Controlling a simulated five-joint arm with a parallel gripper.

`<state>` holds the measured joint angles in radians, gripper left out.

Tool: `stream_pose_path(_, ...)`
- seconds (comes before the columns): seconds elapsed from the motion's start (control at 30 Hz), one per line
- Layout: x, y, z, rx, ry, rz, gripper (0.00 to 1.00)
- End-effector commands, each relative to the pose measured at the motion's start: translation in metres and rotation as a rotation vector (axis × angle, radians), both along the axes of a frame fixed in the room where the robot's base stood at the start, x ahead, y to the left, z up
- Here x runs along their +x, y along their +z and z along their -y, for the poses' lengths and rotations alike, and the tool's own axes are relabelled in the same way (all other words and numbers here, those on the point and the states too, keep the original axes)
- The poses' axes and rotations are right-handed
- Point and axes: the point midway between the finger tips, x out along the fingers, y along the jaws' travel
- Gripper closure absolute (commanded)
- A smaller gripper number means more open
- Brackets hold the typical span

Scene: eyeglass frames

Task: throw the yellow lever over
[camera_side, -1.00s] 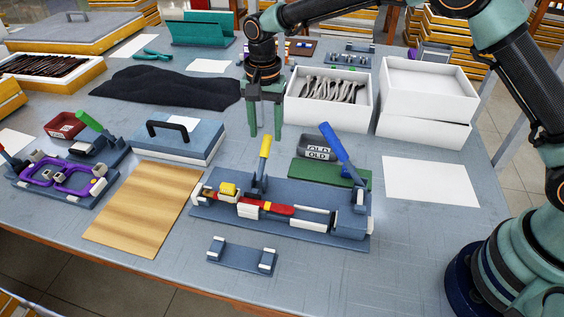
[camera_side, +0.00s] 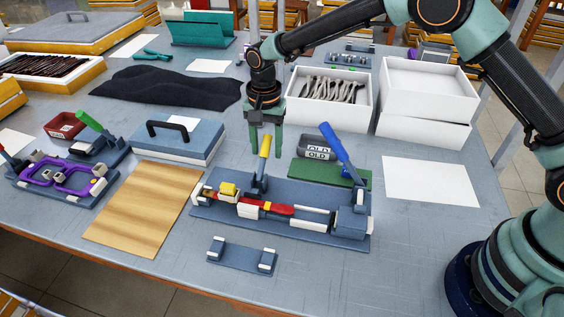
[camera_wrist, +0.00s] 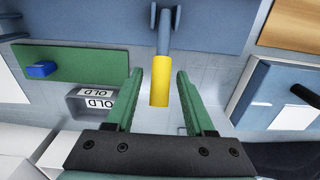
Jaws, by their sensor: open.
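The yellow lever (camera_side: 264,148) stands upright, tilted slightly, on the blue fixture (camera_side: 310,196) in the middle of the table. In the wrist view, the yellow lever (camera_wrist: 161,82) lies between the tips of my two green fingers, with a gap on each side. My gripper (camera_side: 265,150) points down at the lever, its fingers open and empty. The fingers and the lever overlap in the side view, so their exact depth is hard to tell there. The blue lever (camera_side: 338,149) stands tilted at the fixture's right end.
A grey bin marked OLD (camera_side: 318,147) and a green mat (camera_side: 308,170) lie behind the fixture. A blue box with a black handle (camera_side: 190,146) is to the left. A white box of metal parts (camera_side: 328,116) stands behind. A wooden board (camera_side: 145,208) lies left front.

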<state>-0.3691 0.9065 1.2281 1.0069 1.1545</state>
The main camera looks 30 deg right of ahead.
Motion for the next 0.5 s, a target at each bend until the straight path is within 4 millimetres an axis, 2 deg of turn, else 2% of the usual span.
stream_pose_path(0.03, 0.0000, 0.0001, 0.0000, 0.000, 0.000, 0.000, 0.50)
stream_pose_path(0.17, 0.0000, 0.0002, 0.0000, 0.000, 0.000, 0.000, 1.00)
stream_pose_path(0.5, -0.0021, 0.0052, -0.0023, 0.000, 0.000, 0.000, 1.00)
